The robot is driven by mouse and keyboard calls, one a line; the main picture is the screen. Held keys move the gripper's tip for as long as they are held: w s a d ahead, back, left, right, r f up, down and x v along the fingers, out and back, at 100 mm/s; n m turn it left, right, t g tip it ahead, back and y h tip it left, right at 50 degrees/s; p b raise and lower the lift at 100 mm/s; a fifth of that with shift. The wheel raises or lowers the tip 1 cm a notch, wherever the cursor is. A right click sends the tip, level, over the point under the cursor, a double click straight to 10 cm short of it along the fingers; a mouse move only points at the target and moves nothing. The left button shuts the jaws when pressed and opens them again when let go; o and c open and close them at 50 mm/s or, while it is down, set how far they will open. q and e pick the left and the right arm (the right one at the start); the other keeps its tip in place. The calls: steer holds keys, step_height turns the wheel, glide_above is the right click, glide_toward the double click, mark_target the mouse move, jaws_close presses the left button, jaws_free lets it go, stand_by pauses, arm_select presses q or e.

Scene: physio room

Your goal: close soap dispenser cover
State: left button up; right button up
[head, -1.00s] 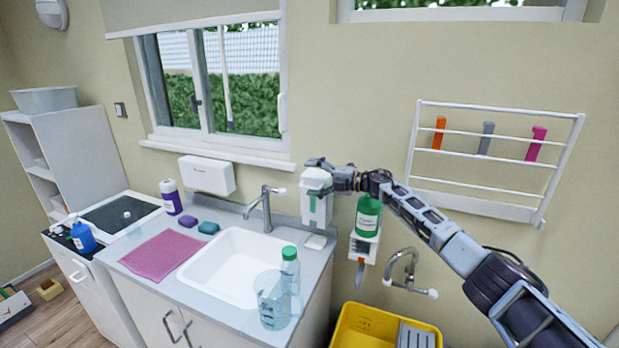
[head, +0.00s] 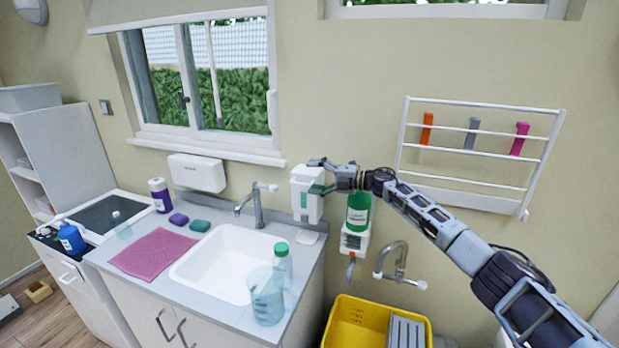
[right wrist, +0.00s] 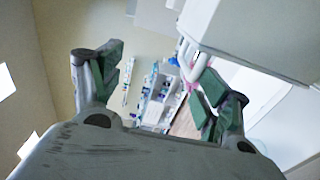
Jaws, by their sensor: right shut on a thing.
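The white soap dispenser (head: 303,201) is mounted on the wall behind the right end of the sink counter, with a green strip on its front. My right gripper (head: 318,176) is at its upper right side, one finger over the top and one lower at the side. In the right wrist view, the white dispenser body (right wrist: 255,35) fills the upper right, and a white loop-like part (right wrist: 203,72) lies by the right finger. The cover's exact angle is hard to tell. My left gripper is out of view.
A green bottle (head: 358,213) in a wall holder is right of the dispenser, below my forearm. A tap (head: 257,205), sink (head: 222,268) and clear jug (head: 266,298) are to the left. A yellow tub (head: 350,325) stands below. A rail rack (head: 480,150) hangs at right.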

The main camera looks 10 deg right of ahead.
steer(key=r, duration=0.1)
steer(key=s+d+r, duration=0.1)
steer(key=r, duration=0.1)
steer(key=shift+s+d, duration=0.25)
steer(key=shift+d, duration=0.05)
steer(key=c, duration=0.6)
steer(key=shift+f+v, duration=0.25)
steer(key=shift+v, duration=1.3)
steer(key=shift+f+v, duration=0.25)
steer(key=shift+v, duration=1.3)
steer(key=shift+f+v, duration=0.3)
steer(key=shift+v, duration=1.25)
steer(key=shift+s+a, duration=0.1)
